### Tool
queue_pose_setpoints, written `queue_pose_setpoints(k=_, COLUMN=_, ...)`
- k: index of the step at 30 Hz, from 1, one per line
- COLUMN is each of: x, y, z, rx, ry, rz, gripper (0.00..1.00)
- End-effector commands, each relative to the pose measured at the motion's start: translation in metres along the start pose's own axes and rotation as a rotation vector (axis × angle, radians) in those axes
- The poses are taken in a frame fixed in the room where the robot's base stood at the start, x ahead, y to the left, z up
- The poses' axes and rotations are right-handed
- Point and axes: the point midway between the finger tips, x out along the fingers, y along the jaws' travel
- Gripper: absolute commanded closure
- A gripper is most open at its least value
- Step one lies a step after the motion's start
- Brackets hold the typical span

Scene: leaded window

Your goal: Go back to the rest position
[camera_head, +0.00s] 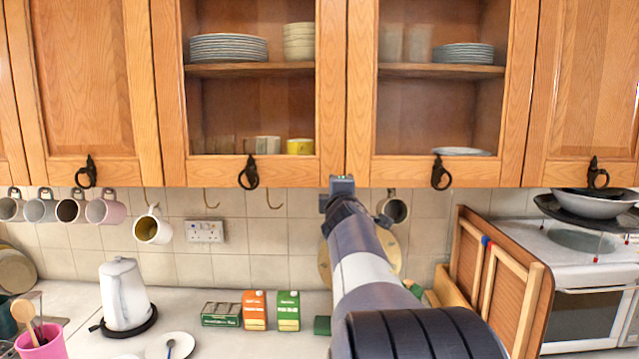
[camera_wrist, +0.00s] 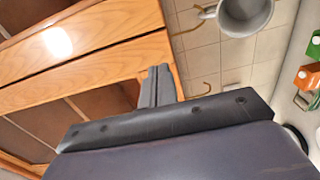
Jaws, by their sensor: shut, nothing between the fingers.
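My gripper (camera_head: 341,187) is at the end of my raised arm, near the lower edge of the wall cabinets in the head view. Its fingers are shut with nothing between them. In the wrist view the shut fingers (camera_wrist: 157,88) show against the wooden cabinet edge and the tiled wall. Whether they touch the cabinet I cannot tell. My arm reaches up from the bottom of the head view and hides part of the wall and counter behind it.
Wooden wall cabinets (camera_head: 85,80) with black handles span the top. Mugs (camera_head: 104,208) hang below them, and one (camera_wrist: 243,14) is near my gripper in the wrist view. A white kettle (camera_head: 124,293), cartons (camera_head: 254,309) and a wooden rack (camera_head: 498,285) stand on the counter.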

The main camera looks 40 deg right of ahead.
Motion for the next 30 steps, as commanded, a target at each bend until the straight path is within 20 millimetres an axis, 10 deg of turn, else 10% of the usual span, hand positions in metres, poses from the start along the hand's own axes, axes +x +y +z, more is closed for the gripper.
queue_pose_setpoints(k=12, x=-0.011, y=0.001, z=0.038, rx=0.001, ry=0.000, rz=0.001, gripper=1.00)
queue_pose_setpoints(k=30, x=-0.006, y=-0.004, z=0.019, rx=-0.001, ry=0.003, rz=0.002, gripper=1.00)
